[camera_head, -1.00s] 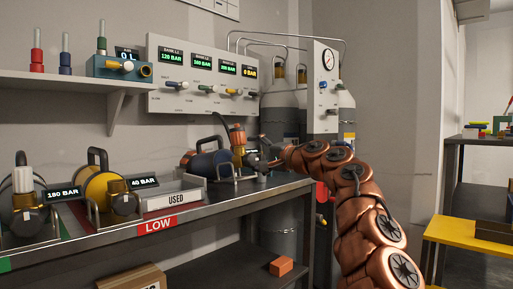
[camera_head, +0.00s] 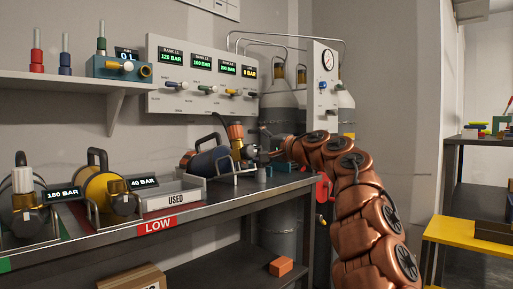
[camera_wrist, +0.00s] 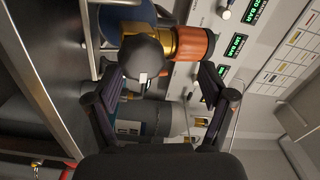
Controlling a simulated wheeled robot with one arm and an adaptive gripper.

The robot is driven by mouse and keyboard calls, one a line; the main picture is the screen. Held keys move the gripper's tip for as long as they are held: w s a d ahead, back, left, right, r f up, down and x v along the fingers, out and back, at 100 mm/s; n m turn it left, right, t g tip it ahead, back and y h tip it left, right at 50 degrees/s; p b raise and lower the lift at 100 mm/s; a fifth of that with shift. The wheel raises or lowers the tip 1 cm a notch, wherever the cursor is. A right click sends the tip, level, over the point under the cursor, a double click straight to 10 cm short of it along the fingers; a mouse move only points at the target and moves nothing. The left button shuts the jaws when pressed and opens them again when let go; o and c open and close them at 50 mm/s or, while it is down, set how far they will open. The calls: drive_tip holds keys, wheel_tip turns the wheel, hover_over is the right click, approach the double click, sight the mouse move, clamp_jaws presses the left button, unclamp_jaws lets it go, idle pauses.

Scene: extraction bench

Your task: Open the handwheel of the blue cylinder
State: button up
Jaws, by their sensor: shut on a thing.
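The blue cylinder (camera_head: 208,162) lies in a cradle at the right end of the bench. Its brass valve (camera_head: 237,152) points right, with an orange fitting (camera_head: 235,133) on top and a hose rising from it. In the wrist view the dark round handwheel (camera_wrist: 142,57) sits in front of the brass body, beside the orange fitting (camera_wrist: 194,43).
A yellow cylinder (camera_head: 101,192) and a dark cylinder (camera_head: 27,212) lie farther left, with pressure displays. A "USED" tray (camera_head: 172,202) is in front of the blue cylinder. The gauge panel (camera_head: 201,80) is behind. Large grey cylinders (camera_head: 284,112) stand behind my arm.

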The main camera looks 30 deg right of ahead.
sight(252, 145)
drive_tip(key=shift+r, duration=0.1)
drive_tip(key=shift+v, duration=1.05)
drive_tip(key=shift+s+d, duration=0.2)
drive_tip(key=shift+s, duration=0.35)
drive_tip(key=shift+v, duration=2.85)
